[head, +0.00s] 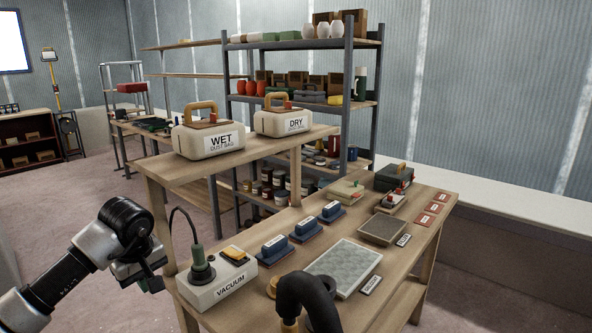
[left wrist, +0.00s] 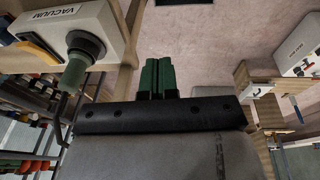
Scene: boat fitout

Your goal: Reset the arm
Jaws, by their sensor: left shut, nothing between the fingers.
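My left arm comes in from the left in the head view. Its gripper (head: 152,284) hangs just left of the workbench's near corner, beside the white vacuum box (head: 218,287), apart from it. In the left wrist view, the green fingers of my left gripper (left wrist: 158,76) are together, with nothing between them. The vacuum box (left wrist: 92,22) shows there at upper left, with its green plug (left wrist: 85,58) and cable. My right gripper is in neither view.
The wooden workbench (head: 408,262) holds blue blocks (head: 305,230), a grey pad (head: 343,266) and a black curved hose (head: 312,290). WET (head: 208,141) and DRY (head: 283,122) boxes stand on its raised shelf (head: 240,165). Open floor (head: 60,215) lies left.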

